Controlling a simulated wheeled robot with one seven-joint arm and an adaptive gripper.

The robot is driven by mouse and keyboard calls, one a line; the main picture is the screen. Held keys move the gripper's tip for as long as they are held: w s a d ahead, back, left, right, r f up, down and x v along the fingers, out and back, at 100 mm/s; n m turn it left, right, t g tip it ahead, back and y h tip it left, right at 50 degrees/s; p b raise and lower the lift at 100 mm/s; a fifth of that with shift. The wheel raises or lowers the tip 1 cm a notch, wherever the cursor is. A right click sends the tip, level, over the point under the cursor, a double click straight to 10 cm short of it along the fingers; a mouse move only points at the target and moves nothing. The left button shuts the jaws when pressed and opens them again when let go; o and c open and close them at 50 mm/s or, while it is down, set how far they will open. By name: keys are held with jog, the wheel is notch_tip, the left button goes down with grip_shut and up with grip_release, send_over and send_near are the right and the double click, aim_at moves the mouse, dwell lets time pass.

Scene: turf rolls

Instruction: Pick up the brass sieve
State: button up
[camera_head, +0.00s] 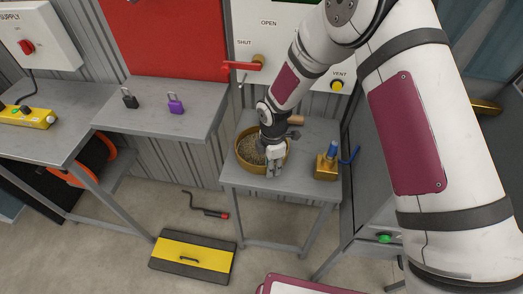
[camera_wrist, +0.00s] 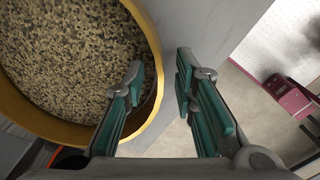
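The brass sieve (camera_head: 243,165) is a round, golden-rimmed pan on the small grey table, filled with brown-grey grains. Its rim (camera_wrist: 150,35) fills the left of the wrist view. My gripper (camera_head: 274,168) points down at the sieve's right front edge. In the wrist view my gripper (camera_wrist: 160,76) is open, with a clear gap between the fingers. The left finger overlaps the grains and the rim appears between the fingers; the right finger is outside, over grey tabletop. I cannot tell whether either finger touches the sieve. My arm and gripper hide part of it.
A brass device with a blue top (camera_head: 326,165) stands on the table's right side. A brown wooden handle (camera_head: 295,120) shows behind my gripper. A panel with a red lever (camera_head: 243,66) is behind. A black-and-yellow step (camera_head: 193,257) is on the floor.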

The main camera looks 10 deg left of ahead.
jog(key=shift+f, duration=0.25)
dwell(0.5)
jog(key=shift+c, duration=0.6)
grip_shut()
